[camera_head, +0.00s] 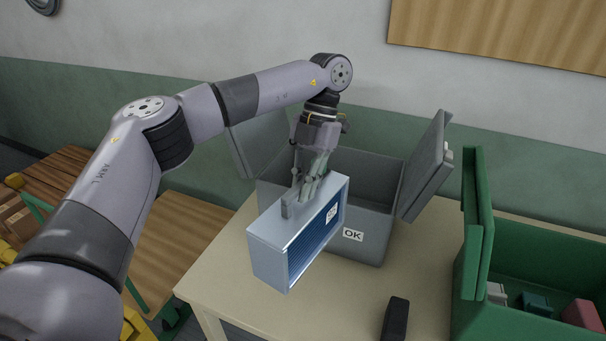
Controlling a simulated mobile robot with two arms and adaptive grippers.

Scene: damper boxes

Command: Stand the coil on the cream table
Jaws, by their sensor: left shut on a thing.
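The coil (277,243) is a pale blue-grey box with a dark blue finned face and a small white label. My left gripper (303,200) is shut on its top edge. The coil is upright at the left part of the cream table (300,311), in front of the grey box. I cannot tell whether its lower edge touches the table. My right gripper is not in view.
A grey open box (378,222) marked OK stands behind the coil, its lid flaps spread. A green open box (475,285) at the right holds several small things. A black object (396,320) lies at the table's front. A wooden surface (178,235) is at the left.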

